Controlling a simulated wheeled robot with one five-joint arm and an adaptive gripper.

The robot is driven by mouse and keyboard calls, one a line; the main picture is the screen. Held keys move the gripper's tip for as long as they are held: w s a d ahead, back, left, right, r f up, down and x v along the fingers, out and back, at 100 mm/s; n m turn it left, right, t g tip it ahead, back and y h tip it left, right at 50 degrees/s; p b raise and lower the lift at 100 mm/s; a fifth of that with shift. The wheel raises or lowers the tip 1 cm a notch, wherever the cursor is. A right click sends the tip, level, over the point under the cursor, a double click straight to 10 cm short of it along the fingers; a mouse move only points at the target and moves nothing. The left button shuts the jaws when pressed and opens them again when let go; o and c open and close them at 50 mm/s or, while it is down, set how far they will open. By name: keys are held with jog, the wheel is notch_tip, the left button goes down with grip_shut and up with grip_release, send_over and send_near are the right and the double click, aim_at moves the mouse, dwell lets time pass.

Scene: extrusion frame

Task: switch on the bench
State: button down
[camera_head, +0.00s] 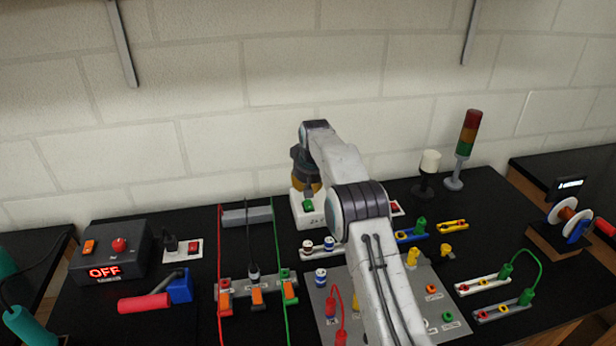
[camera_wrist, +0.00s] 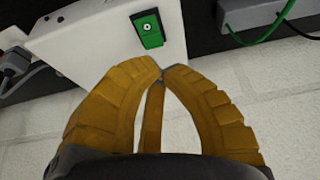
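A white box (camera_head: 307,219) with a green switch (camera_head: 308,206) stands at the middle back of the black bench. In the wrist view the green switch (camera_wrist: 149,29) sits on the face of the white box (camera_wrist: 90,50), just beyond my fingertips. My gripper (camera_wrist: 165,70) has its yellow fingertips together with nothing between them. In the head view my gripper (camera_head: 309,190) is close above the white box, partly hidden by my arm; contact cannot be told. A dark grey power unit (camera_head: 120,250) at the left shows OFF in red, with an orange switch and red button.
A white socket plate (camera_head: 186,250) with a red rocker and plug is beside the power unit. A red-handled blue lever (camera_head: 160,297), a grey plug strip (camera_head: 258,286), a grey panel (camera_head: 375,300) and a stack light (camera_head: 464,150) stand around. A wall is behind.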

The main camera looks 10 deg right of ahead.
aim_at(306, 201)
jog(key=shift+s+p+x, duration=0.1)
jog(key=shift+p+x, duration=0.1)
jog(key=shift+x, duration=0.85)
jog(key=shift+s+p+x, duration=0.15)
jog(key=shift+p+x, duration=0.05)
jog(key=shift+x, duration=0.85)
jog(key=shift+f, duration=0.15)
jog(key=shift+w+f, duration=0.1)
jog(key=shift+f, duration=0.2)
jog(key=shift+w+f+p, duration=0.1)
jog(key=shift+w+p, duration=0.05)
jog(key=shift+p, duration=0.15)
jog(key=shift+f, duration=0.1)
jog(key=shift+s+f+b, duration=0.1)
jog(key=shift+s+b, duration=0.1)
jog(key=shift+b, duration=0.35)
jog(key=shift+s+b, duration=0.2)
jog(key=shift+b, duration=0.35)
jog(key=shift+s+r+b, duration=0.3)
jog(key=shift+b, duration=0.05)
